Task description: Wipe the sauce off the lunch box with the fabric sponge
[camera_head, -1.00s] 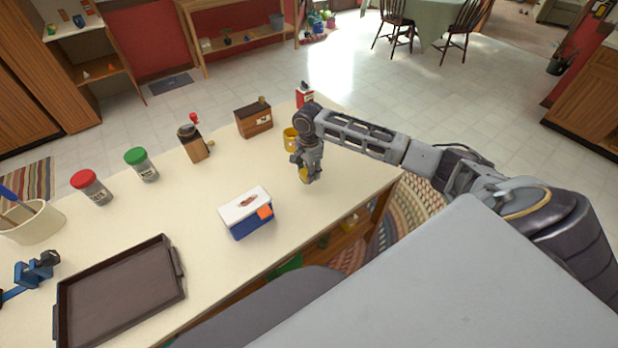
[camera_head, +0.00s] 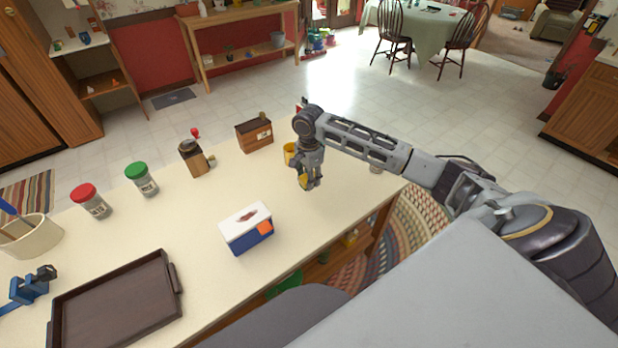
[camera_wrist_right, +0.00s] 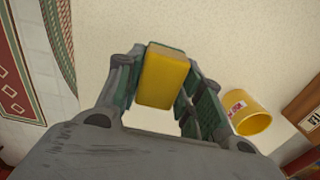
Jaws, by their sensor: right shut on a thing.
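The lunch box (camera_head: 251,240) stands on the counter, with a blue body, white lid and orange latch. A dark red sauce stain (camera_head: 247,218) lies on its lid. My right gripper (camera_head: 308,184) is right of the lunch box and behind it, held over the counter. It is shut on the yellow fabric sponge (camera_wrist_right: 165,80), which sits between the fingers in the right wrist view. In the head view the sponge is mostly hidden by the fingers. My left gripper is not in view.
A yellow cup (camera_head: 289,153) stands close behind my right gripper; it also shows in the wrist view (camera_wrist_right: 246,113). A wooden box (camera_head: 254,135), a grinder (camera_head: 194,158), two jars (camera_head: 141,179) and a dark tray (camera_head: 118,300) are on the counter (camera_head: 200,215). Bare counter separates gripper and lunch box.

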